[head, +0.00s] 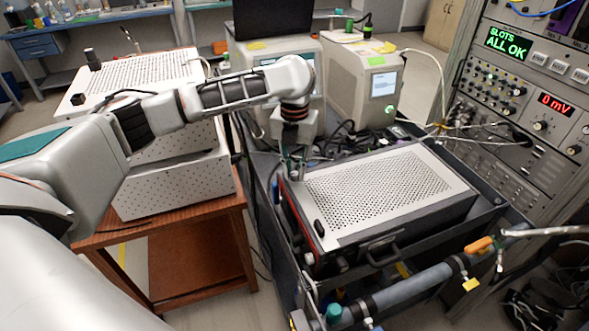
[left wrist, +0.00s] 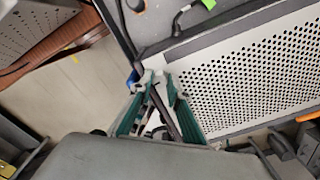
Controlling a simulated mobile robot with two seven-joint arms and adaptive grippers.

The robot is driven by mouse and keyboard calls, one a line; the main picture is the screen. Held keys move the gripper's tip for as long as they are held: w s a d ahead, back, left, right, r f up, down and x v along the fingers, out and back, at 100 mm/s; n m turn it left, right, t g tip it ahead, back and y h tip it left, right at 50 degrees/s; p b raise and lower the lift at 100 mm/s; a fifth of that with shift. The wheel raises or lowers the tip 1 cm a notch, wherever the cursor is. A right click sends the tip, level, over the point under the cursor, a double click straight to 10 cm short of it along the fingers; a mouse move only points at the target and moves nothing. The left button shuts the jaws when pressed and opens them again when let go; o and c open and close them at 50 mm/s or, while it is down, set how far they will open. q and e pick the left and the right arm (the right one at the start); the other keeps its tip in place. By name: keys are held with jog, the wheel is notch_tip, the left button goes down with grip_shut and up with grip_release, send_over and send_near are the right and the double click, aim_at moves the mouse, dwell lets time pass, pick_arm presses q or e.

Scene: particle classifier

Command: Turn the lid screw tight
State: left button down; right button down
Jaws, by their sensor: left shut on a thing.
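The lid (head: 380,192) is a light panel full of small holes, lying flat on a dark box with a red edge. It also fills the right of the left wrist view (left wrist: 255,75). My left gripper (head: 293,172) reaches down at the lid's back left corner. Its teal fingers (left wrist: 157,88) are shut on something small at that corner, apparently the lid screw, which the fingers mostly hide. I cannot tell how far it is screwed in. A black knob (head: 319,228) stands at the lid's front left edge. My right gripper is not in view.
A dark handle (head: 382,246) sits at the box's front. A grey pipe (head: 405,290) with an orange lever (head: 480,244) runs before it. An instrument rack (head: 530,115) stands right, pale machines (head: 365,85) behind, and a brown cart (head: 190,215) left.

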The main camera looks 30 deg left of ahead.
aim_at(294, 173)
pick_arm(q)
jog(key=shift+m, duration=0.3)
jog(key=c, duration=1.9)
grip_release()
jog(key=shift+r, duration=0.15)
notch_tip(294, 173, up, 12)
